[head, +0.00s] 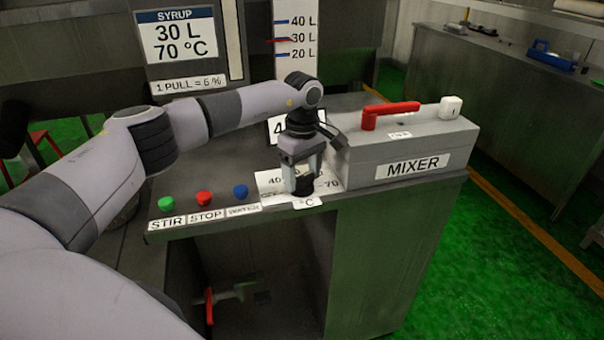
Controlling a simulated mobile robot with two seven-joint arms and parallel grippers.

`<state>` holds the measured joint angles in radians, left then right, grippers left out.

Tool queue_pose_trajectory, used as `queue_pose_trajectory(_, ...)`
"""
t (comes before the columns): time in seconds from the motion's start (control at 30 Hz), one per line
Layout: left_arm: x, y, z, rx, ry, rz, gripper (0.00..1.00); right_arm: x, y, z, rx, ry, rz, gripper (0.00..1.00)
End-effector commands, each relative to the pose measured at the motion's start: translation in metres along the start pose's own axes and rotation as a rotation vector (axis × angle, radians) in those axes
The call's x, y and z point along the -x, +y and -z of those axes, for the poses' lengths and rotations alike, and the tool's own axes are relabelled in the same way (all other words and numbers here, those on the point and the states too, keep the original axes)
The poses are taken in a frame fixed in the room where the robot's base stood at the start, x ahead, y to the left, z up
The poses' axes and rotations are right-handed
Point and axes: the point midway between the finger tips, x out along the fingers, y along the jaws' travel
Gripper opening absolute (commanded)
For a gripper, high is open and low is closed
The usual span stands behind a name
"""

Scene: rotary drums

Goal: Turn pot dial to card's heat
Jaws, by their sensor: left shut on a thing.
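The card (178,40) at the upper left reads SYRUP, 30 L, 70 °C. The pot dial (305,187) is a small black knob on a white scale plate (272,181) on the steel counter. The marks 40 and 70 show on the plate; other marks are hidden behind my gripper. My left gripper (303,178) points down over the dial and is shut on it. The dial's pointer is hidden, so I cannot tell its setting. My right gripper is not in view.
Green, red (205,198) and blue buttons labelled STIR, STOP and WATER sit left of the dial. The MIXER box (400,150) with a red lever (388,112) stands close to its right. A level gauge (295,40) rises behind. A red-handled valve (210,305) is below.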

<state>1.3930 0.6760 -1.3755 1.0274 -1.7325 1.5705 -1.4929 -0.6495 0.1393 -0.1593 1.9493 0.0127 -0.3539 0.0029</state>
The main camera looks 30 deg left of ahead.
Motion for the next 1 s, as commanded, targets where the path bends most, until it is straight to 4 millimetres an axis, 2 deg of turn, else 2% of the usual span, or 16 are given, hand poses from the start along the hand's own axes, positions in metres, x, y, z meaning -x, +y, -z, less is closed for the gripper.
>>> queue_pose_trajectory(0.2, 0.0012, 0.0007, -0.0008, -0.187, -0.002, -0.004, 0.35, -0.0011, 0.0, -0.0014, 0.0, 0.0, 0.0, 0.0)
queue_pose_trajectory(0.5, 0.0013, 0.0005, -0.0013, -0.373, -0.001, -0.004, 0.35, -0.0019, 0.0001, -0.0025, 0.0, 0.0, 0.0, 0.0)
queue_pose_trajectory(1.0, 0.0015, 0.0003, -0.0016, -0.465, -0.001, -0.004, 0.35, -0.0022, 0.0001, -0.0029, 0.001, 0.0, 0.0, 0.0)
